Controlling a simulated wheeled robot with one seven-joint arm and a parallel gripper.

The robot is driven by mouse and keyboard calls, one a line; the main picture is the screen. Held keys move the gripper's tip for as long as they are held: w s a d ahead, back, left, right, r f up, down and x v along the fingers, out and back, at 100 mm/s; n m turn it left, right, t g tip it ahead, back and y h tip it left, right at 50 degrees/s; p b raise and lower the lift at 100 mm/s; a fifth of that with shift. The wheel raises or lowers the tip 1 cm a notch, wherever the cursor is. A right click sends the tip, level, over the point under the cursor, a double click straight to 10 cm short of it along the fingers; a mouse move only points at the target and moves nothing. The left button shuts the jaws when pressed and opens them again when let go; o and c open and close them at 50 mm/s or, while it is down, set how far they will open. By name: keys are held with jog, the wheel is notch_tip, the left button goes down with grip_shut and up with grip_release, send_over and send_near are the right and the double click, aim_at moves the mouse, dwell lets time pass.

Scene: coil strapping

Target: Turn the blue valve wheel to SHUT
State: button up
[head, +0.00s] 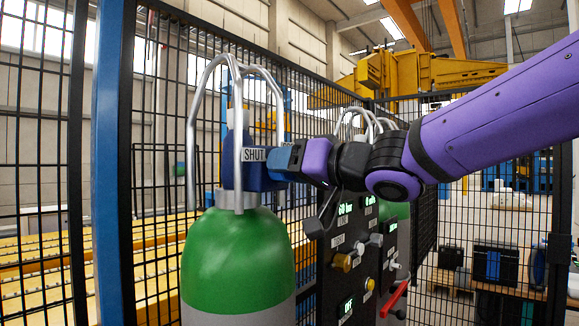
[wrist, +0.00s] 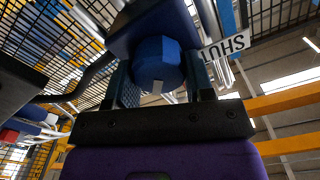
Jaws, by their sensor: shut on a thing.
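The blue valve wheel (wrist: 158,62) shows in the wrist view as a faceted blue knob with a pale mark on its lower edge. My gripper (wrist: 160,82) is around it, one finger on each side, shut on it. In the head view my gripper (head: 284,163) reaches in from the right to the blue valve body (head: 236,165) on top of a green and grey cylinder (head: 238,258); the wheel is mostly hidden there by the fingers. A white SHUT label (head: 254,155) is beside the wheel. It also shows, upside down, in the wrist view (wrist: 224,48).
Metal guard tubes (head: 238,120) arch over the valve, close to my gripper. A black control panel (head: 350,255) with knobs and green displays stands right of the cylinder. A second green cylinder (head: 396,211) is behind it. Black mesh fence (head: 150,150) runs behind and to the left.

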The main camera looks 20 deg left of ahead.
jog(key=shift+n, duration=0.3)
jog(key=n, duration=0.3)
jog(key=shift+n, duration=0.4)
jog(key=n, duration=0.5)
jog(key=shift+s, duration=0.15)
jog(key=n, duration=0.5)
jog(key=shift+s+a+f+n, duration=0.1)
jog(key=shift+n, duration=0.3)
jog(key=shift+s+f+n, duration=0.1)
jog(key=shift+f+n, duration=0.05)
jog(key=shift+n, duration=2.15)
jog(key=o, duration=0.9)
